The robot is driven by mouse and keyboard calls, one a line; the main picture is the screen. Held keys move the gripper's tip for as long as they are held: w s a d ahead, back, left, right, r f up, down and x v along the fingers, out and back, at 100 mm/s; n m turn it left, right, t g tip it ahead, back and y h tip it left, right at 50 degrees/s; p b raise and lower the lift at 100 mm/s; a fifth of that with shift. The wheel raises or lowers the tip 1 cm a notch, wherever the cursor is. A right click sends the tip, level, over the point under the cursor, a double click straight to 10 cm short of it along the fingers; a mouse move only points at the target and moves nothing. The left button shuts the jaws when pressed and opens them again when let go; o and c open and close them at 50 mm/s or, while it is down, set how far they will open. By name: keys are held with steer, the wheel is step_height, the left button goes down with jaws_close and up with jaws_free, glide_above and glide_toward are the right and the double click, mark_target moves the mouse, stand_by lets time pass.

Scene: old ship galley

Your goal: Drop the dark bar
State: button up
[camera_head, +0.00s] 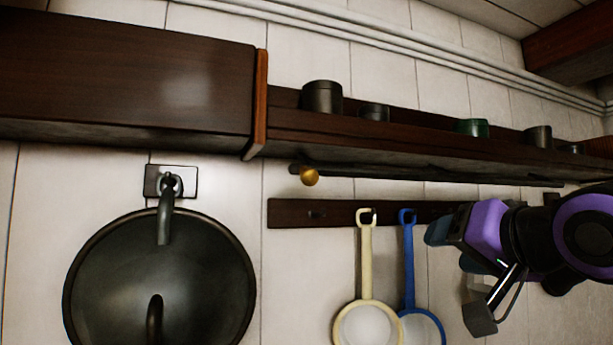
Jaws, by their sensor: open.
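A long, thin dark bar (430,176) runs level along the underside of the wall shelf, with a round brass knob (309,176) at its left end. A flat dark rail (335,212) with hooks is fixed to the wall below it. My gripper (462,275), purple and black, is at the right, below the bar and in front of the rail's right part. Its jaws are open, and I see nothing held between them. My arm hides part of the wall and the rail's right end. I cannot tell how the bar is supported.
A large dark pan (200,285) hangs from a wall hook at left. Several cups and tins stand on the dark wooden shelf (400,136). A dark cabinet (125,75) adjoins it.

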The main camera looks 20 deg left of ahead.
mark_target(314, 178)
steer(key=s+a+r+g+y, duration=0.1)
steer(key=s+a+r+y, duration=0.1)
steer(key=a+r+y, duration=0.35)
steer(key=s+a+r+y, duration=0.1)
steer(key=a+r+y, duration=0.2)
steer(key=a, duration=0.6)
steer(key=shift+n+h, duration=0.25)
steer(key=shift+n, duration=0.15)
steer(key=x, duration=1)
steer(key=shift+f, duration=0.2)
